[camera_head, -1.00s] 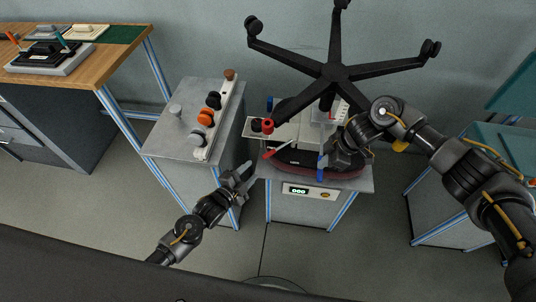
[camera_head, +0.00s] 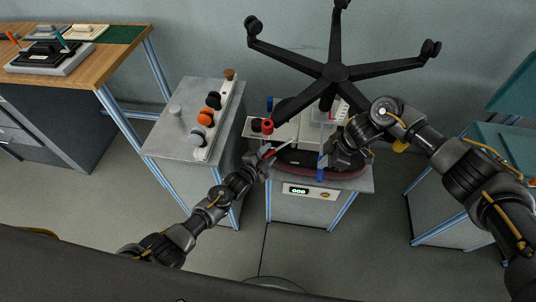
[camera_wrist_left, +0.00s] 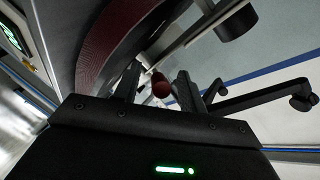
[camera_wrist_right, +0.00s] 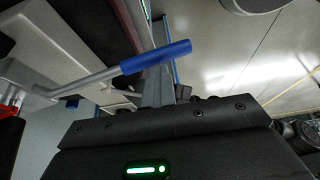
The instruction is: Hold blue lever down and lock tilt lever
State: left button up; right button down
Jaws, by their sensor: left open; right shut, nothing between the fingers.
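The blue lever (camera_head: 322,166) is at the front of the upturned chair, beside my right gripper (camera_head: 330,165). In the right wrist view its blue handle (camera_wrist_right: 156,57) crosses just beyond the shut fingers (camera_wrist_right: 157,85); I cannot tell if they touch. A red-ended lever, seemingly the tilt lever, shows in the left wrist view (camera_wrist_left: 161,85), its tip between the spread fingers of my left gripper (camera_wrist_left: 155,88). I cannot tell whether either finger touches it. In the head view my left gripper (camera_head: 263,157) is at the chair's left front and partly covers this lever.
The chair's black star base (camera_head: 337,72) spreads over the fixture. A grey table (camera_head: 175,148) with coloured knobs stands left of it. A red knob (camera_head: 267,126) sits at the fixture's left. A panel with a lit display (camera_head: 299,191) is on its front. A wooden bench (camera_head: 100,70) is far left.

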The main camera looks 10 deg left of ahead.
pick_arm(q)
grip_shut()
jog(key=shift+s+d+n+y, duration=0.3)
jog(key=shift+d+n+y, duration=0.1)
jog(key=shift+d+y, duration=0.1)
jog(key=shift+s+d+n+t+y, duration=0.35)
jog(key=shift+n+y, duration=0.15)
jog(key=shift+y, duration=0.15)
jog(key=shift+s+d+n+t+y, duration=0.25)
jog(key=shift+d+n+y, duration=0.1)
jog(key=shift+n+y, duration=0.25)
